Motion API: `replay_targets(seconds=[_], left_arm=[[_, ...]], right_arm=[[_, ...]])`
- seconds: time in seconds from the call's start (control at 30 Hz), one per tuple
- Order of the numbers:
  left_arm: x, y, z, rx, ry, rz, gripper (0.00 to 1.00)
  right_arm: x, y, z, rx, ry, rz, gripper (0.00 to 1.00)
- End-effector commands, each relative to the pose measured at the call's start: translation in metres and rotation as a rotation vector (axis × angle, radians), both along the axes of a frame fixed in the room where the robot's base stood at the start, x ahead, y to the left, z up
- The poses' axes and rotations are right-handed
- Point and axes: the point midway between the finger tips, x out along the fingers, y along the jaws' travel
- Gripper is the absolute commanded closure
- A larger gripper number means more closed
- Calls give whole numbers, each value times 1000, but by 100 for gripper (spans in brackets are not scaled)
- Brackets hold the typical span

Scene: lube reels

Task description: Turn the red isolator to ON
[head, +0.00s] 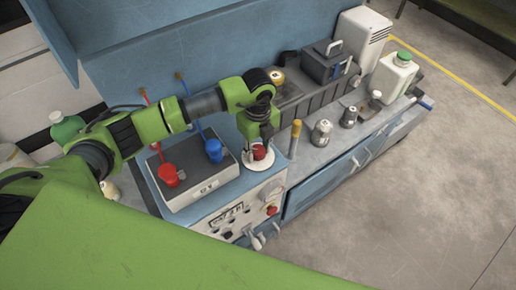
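A red knob (259,153) sits on a round white base (259,166) on top of the blue bench, beside the grey box with clamps; it looks like the red isolator. My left gripper (264,142) points down right at this knob and hides its upper part. Its fingers are small and dark here, so I cannot tell whether they are closed on the knob or open around it. The knob's ON and OFF marks cannot be read. My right gripper is not in view.
The grey box (203,190) with a red clamp (169,174) and a blue clamp (214,151) stands left of the knob. A front panel has another red knob (271,210). A brown-topped stick (295,134), metal fittings (321,132) and a white jug (391,77) stand to the right.

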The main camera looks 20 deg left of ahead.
Motion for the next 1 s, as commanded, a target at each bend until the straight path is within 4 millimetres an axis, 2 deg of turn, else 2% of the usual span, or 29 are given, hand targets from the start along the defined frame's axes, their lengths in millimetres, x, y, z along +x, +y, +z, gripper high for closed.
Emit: replay_targets(seconds=[0.47,0.67,1.0], left_arm=[[0,0,-1,0,-1,-59,90],[1,0,-3,1,-2,-184,89],[1,0,-4,1,-4,-500,90]], right_arm=[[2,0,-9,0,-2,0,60],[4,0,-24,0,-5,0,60],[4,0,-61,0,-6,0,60]])
